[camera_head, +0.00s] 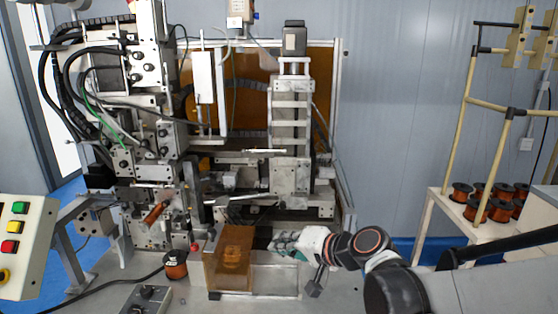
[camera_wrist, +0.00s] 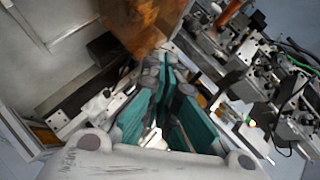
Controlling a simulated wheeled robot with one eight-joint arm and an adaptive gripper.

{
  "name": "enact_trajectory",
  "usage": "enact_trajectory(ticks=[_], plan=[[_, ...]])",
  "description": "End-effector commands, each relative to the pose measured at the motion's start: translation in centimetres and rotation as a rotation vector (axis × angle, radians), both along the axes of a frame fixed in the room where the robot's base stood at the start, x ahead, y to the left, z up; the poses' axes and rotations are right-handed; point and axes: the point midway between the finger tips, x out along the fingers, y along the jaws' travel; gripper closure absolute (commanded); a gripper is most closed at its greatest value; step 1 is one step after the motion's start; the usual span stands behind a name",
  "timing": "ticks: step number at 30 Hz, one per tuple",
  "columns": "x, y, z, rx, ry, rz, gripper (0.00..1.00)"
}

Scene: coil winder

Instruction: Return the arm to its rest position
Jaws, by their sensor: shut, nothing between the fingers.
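My gripper (camera_head: 284,244) shows in the head view at the front of the machine, just right of an amber box and above a clear case. My arm reaches in from the lower right, bent at the wrist. The wrist view shows the gripper's teal-padded fingers (camera_wrist: 172,88), shut with nothing held. The winding machine (camera_head: 292,140) stands behind the gripper. Whether the fingers touch anything cannot be told.
The amber box (camera_head: 232,262) is close left of the gripper. A copper spool (camera_head: 175,265) and a grey control box (camera_head: 147,299) are on the table. A button panel (camera_head: 22,240) is at far left. A side table (camera_head: 437,207) at right holds several spools.

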Motion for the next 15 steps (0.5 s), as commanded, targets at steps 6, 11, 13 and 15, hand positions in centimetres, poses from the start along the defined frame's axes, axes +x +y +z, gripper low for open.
enact_trajectory(ticks=[6,11,13,15], plan=[[-3.8,-3.3,-0.8,-0.19,0.0,0.0,1.0],[-6.7,-5.9,-1.5,-0.327,0.006,-0.001,1.0],[-8.0,-7.1,-1.9,-0.388,0.009,-0.004,1.0],[-9.4,-8.4,-2.4,-0.449,0.013,-0.004,1.0]])
